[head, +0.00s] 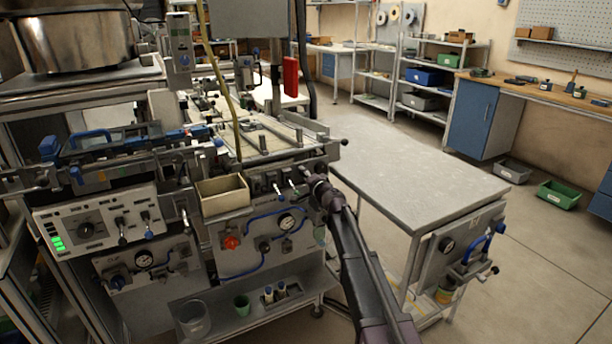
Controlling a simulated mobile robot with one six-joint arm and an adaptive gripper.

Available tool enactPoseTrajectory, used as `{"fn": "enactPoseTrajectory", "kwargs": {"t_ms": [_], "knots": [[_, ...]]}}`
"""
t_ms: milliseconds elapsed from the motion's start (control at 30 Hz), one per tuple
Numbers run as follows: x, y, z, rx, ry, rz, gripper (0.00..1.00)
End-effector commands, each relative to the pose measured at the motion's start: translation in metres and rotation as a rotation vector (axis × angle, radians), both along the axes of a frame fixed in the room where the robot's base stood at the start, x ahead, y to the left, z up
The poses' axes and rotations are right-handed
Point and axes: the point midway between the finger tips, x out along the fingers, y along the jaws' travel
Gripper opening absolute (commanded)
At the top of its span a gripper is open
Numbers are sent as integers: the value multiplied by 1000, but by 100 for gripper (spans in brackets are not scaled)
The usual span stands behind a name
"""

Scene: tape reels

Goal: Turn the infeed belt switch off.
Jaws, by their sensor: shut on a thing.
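My arm reaches up from the bottom of the head view to the right end of the machine's front. My gripper (313,184) is at the small row of toggle levers there and is shut on one of them, at the right end of the row. The fingers hide most of that switch lever, so its position cannot be read. Two other levers (279,190) with pale tips stand just left of the gripper, apart from it. No label naming the infeed belt can be read at this size.
A control panel (100,228) with a dial, levers and green lights is at left. An open beige bin (223,194) sits left of the levers. Below are gauges, blue hoses and a red knob (232,242).

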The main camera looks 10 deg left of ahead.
Motion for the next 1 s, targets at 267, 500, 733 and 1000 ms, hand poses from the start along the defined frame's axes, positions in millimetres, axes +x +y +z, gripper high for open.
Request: {"fn": "enactPoseTrajectory", "kwargs": {"t_ms": [267, 500, 733, 1000], "knots": [[3, 0, 0, -61, -42, -2, 0], [3, 0, 0, -66, -45, -2, 0], [3, 0, 0, -66, -45, -2, 64], [1, 0, 0, -66, -45, -1, 78]]}}
